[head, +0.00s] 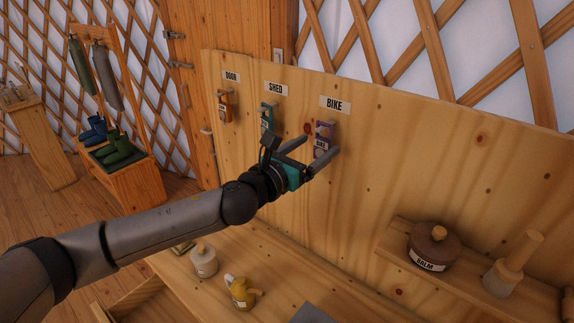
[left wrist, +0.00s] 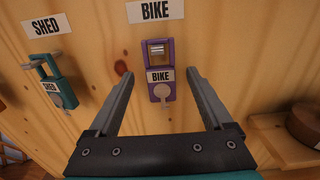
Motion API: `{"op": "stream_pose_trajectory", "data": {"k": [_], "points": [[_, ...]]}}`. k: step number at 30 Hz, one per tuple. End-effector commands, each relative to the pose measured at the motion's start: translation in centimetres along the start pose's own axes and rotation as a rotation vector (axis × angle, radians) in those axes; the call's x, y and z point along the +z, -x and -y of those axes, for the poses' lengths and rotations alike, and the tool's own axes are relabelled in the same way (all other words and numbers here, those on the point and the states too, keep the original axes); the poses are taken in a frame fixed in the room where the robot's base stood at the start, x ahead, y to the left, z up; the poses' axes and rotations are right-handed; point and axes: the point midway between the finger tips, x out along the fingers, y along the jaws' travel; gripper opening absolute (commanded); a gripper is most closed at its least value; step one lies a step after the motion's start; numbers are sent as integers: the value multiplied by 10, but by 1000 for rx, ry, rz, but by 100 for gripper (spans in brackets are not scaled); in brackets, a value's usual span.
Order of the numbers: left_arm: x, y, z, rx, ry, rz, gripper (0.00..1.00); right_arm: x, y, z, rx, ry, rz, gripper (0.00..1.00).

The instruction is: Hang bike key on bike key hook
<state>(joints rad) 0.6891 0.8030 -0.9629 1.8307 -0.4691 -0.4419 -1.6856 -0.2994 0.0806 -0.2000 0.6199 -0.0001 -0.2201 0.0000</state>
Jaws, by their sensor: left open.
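The hook's metal part shows above the tag, under the BIKE sign (left wrist: 155,11). The tag also shows in the head view (head: 321,144). My left gripper (head: 322,145) is open in front of the board. In the left wrist view its fingers (left wrist: 160,74) stand either side of the tag, with gaps on both sides. My right gripper is out of view.
A teal shed key (head: 266,118) and an orange door key (head: 225,106) hang to the left on the board. A shelf at right holds a brown lidded pot (head: 433,247) and a wooden-topped jar (head: 512,262). A yellow item (head: 240,291) and a pale jar (head: 204,261) stand below.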

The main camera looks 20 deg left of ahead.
Motion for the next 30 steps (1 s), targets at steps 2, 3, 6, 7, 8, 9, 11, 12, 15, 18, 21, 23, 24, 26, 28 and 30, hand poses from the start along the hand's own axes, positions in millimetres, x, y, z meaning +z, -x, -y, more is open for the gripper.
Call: {"op": "stream_pose_trajectory", "data": {"k": [2,3,6,7,8,9,11,12,15,18,21,23,24,26,28,30], "points": [[-2,11,0,-1,-2,-2,84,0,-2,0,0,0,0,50],[-1,17,0,-2,-2,-2,84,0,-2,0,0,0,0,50],[-2,34,0,0,-1,-3,84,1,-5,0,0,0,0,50],[-2,39,0,-2,-1,-3,84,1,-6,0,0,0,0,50],[-2,44,0,-2,-2,-3,84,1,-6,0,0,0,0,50],[-3,51,0,0,-3,-3,84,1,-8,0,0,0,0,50],[-3,61,0,0,-2,-3,84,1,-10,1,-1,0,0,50],[-3,68,0,-2,-2,-3,84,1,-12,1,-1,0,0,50],[-3,86,0,-1,-2,-4,84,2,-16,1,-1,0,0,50],[-3,103,0,-1,-2,-4,84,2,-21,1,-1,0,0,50],[-3,118,0,-1,-3,-4,84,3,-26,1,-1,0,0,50],[-3,125,0,0,-2,-4,84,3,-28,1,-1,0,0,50],[-2,129,0,0,-3,-2,84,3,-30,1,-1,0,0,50],[-2,134,0,0,-2,-3,84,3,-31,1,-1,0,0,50],[-2,138,0,-1,-1,-1,84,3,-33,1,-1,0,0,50],[-1,140,0,0,-1,-1,84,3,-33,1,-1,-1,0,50]]}}
